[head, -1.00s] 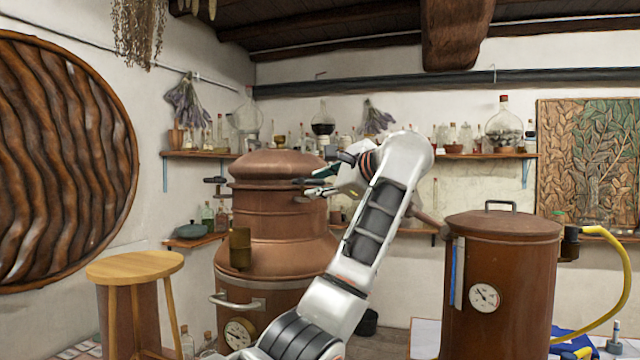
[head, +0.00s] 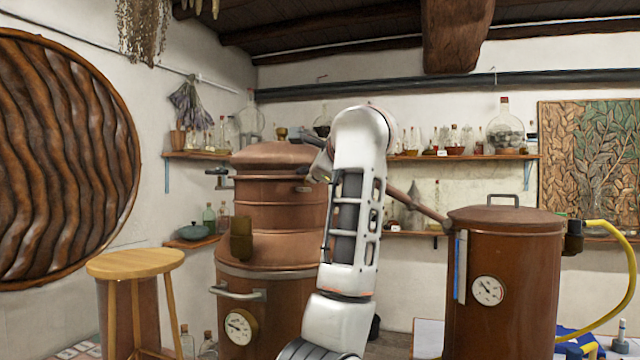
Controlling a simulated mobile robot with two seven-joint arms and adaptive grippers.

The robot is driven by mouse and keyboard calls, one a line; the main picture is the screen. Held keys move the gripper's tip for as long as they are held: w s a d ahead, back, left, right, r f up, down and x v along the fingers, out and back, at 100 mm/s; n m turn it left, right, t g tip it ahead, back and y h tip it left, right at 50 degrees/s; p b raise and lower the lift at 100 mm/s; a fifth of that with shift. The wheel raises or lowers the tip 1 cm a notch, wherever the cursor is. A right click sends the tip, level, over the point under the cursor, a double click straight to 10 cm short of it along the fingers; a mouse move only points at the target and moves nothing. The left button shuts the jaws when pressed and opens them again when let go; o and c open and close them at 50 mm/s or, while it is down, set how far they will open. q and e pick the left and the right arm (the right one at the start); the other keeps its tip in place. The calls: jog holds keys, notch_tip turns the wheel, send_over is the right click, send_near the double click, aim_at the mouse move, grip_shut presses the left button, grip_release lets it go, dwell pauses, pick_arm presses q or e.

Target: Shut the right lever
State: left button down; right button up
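The copper still (head: 278,215) stands left of centre, with its domed lid on top. A dark lever (head: 217,176) sticks out at the left of its upper part. On the right of the upper part a small fitting (head: 303,190) shows close to the wall of the still; I cannot tell if it is the right lever. My one visible arm, seemingly the right, rises from the bottom centre and bends over beside the still. Part of its gripper (head: 321,166) shows at the still's right edge; the fingers are mostly hidden, so their opening and any contact are unclear.
A copper pipe (head: 418,202) runs behind my arm to the brown condenser drum (head: 505,280) on the right. A wooden stool (head: 134,264) stands at the left. Shelves with glassware line the back wall. A handle (head: 238,294) and gauge (head: 241,327) project from the still's front.

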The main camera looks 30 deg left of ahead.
pick_arm(q)
jog(key=shift+s+a+f+m+t+h+b, duration=0.1)
jog(key=shift+s+m+t+h+b, duration=0.15)
jog(key=shift+m+t+h, duration=0.3)
jog(key=shift+s+a+m+t+h+b, duration=0.15)
jog(key=shift+m+t+h+b, duration=0.15)
jog(key=shift+m+t+h, duration=0.25)
pick_arm(e)
jog(key=shift+s+d+f, duration=0.1)
jog(key=shift+s+f, duration=0.1)
jog(key=shift+f, duration=0.5)
jog(key=shift+s+d+f, duration=0.1)
jog(key=shift+s+f, duration=0.05)
jog(key=shift+f, duration=0.5)
pick_arm(q)
jog(key=shift+d, duration=0.1)
pick_arm(e)
jog(key=shift+w+r, duration=0.1)
jog(key=shift+r, duration=0.05)
pick_arm(q)
jog(key=c, duration=2.1)
grip_release()
pick_arm(e)
jog(key=shift+r, duration=0.1)
